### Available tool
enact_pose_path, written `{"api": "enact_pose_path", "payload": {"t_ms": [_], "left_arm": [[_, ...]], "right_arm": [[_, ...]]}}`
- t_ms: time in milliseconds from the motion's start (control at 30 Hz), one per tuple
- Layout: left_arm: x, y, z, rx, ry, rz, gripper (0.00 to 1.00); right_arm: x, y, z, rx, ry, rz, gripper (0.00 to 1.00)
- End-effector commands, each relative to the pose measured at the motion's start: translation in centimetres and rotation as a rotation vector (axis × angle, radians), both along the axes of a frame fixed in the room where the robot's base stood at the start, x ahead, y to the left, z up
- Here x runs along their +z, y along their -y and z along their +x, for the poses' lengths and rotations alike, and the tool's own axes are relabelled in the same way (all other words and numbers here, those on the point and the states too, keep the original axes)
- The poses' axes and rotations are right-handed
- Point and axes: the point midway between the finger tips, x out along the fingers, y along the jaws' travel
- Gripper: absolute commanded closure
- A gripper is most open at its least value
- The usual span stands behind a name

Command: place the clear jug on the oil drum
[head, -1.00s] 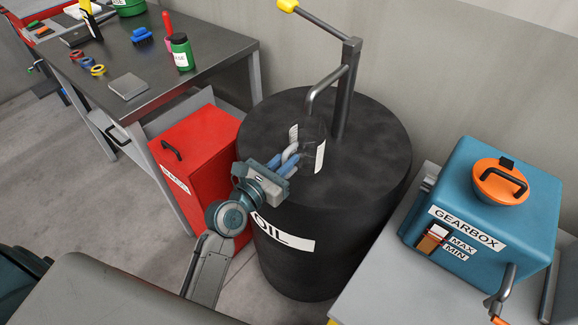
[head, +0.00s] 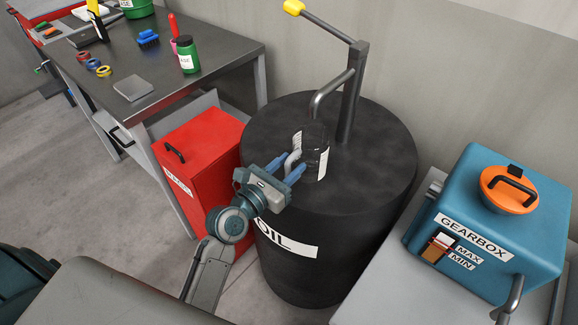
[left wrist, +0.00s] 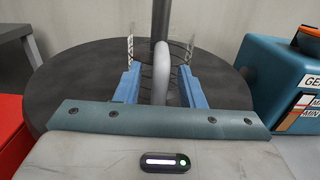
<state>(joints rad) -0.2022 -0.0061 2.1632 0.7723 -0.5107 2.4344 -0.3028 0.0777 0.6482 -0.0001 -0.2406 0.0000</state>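The clear jug (head: 313,145) stands upright on the black oil drum (head: 375,180), under the pump spout. It is see-through with white marked strips, and its grey handle (head: 292,162) points toward my left gripper. My left gripper (head: 285,170) is open at the drum's near left part, its blue fingers on either side of the handle with gaps. In the left wrist view, the handle (left wrist: 162,75) shows between the spread fingers, and the drum top (left wrist: 80,78) lies beyond. My right gripper is not in view.
A hand pump (head: 352,95) rises from the drum behind the jug. A red cabinet (head: 205,150) and workbench (head: 150,105) with tools stand left. A blue gearbox (head: 490,225) with an orange cap sits on a grey table (head: 375,290) at the right.

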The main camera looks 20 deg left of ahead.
Motion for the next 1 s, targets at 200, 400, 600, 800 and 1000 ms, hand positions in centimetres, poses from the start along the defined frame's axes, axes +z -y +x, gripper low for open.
{"api": "enact_pose_path", "payload": {"t_ms": [200,400,600,800,1000], "left_arm": [[-0.4,-1.3,-3.7,-0.001,-0.005,0.006,0.64],[-0.4,-2.7,-7.5,-0.003,-0.006,0.007,0.64],[-0.3,-3.6,-10.0,-0.002,-0.005,0.004,0.64],[-0.2,-4.0,-11.0,-0.001,-0.003,0.001,0.64],[-0.2,-4.0,-11.0,-0.001,-0.002,0.001,0.64]], "right_arm": [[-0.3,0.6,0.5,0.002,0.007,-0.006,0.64],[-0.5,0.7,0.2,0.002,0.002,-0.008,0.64],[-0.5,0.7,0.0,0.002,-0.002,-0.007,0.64],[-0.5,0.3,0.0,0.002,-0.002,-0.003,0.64],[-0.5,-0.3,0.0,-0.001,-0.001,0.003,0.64]]}}
